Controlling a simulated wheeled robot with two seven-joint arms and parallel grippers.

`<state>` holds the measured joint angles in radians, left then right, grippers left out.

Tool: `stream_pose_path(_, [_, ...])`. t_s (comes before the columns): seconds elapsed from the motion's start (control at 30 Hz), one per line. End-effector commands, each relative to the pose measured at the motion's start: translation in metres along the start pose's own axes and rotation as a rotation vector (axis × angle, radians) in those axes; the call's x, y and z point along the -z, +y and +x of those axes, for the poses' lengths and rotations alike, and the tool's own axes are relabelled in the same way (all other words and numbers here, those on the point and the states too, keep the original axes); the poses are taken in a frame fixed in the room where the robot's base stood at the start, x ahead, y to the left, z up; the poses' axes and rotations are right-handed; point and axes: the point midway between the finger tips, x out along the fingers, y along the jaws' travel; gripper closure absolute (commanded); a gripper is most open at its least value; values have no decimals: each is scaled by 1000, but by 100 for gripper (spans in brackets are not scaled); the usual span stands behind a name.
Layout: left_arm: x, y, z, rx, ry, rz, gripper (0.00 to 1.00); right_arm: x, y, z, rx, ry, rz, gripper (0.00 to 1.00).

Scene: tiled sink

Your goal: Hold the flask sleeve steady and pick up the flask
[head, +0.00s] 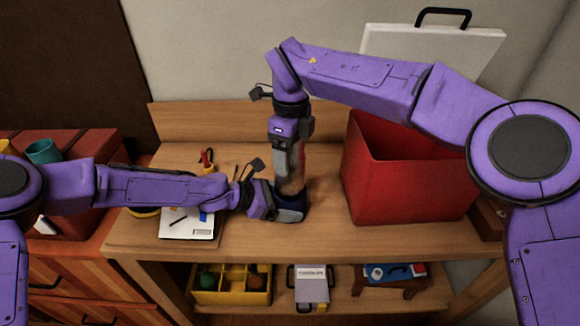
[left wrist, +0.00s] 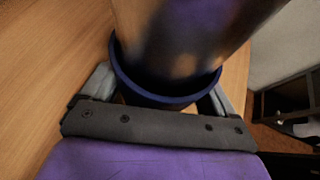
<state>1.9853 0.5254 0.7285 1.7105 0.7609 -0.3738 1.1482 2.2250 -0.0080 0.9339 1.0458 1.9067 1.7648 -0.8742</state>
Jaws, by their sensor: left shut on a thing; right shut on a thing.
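The flask (head: 292,184) is a shiny, brownish metal cylinder standing upright on the wooden table; it also shows in the left wrist view (left wrist: 185,45). Its lower end is within the rim of the dark blue flask sleeve (head: 290,199). In the left wrist view the sleeve's rim (left wrist: 165,97) circles the flask, with a dark gap in front. My left gripper (head: 284,209) is shut on the sleeve from the left, low at the table, with a finger on each side. My right gripper (head: 290,163) points down from above, shut on the flask's upper part and hiding much of it.
A large red bin (head: 410,180) stands close on the right. A white notepad (head: 190,222) and small tools lie on the left. A shelf below holds a yellow divided box (head: 230,284). Bare table lies in front of the bin.

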Motion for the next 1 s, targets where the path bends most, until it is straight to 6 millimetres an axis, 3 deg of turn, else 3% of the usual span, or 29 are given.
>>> stream_pose_path(0.1, [1,0,0,0,2,-1,28,-1,0,-32,5,-4,1,97])
stream_pose_path(0.3, [1,0,0,0,2,-1,28,-1,0,-65,2,-2,1,97])
stream_pose_path(0.6, [1,0,0,0,2,-1,28,0,1,-70,0,-1,-1,97])
stream_pose_path(0.63, [1,0,0,0,2,-1,2,0,1,-70,0,-1,-1,97])
stream_pose_path(0.67, [1,0,0,0,2,-1,0,0,1,-70,0,-1,-1,97])
stream_pose_path(0.87, [1,0,-1,0,1,-1,0,0,1,-70,0,-1,-1,97])
stream_pose_path(1.0, [0,2,-16,-4,1,1,0,0,1,-70,0,-1,0,97])
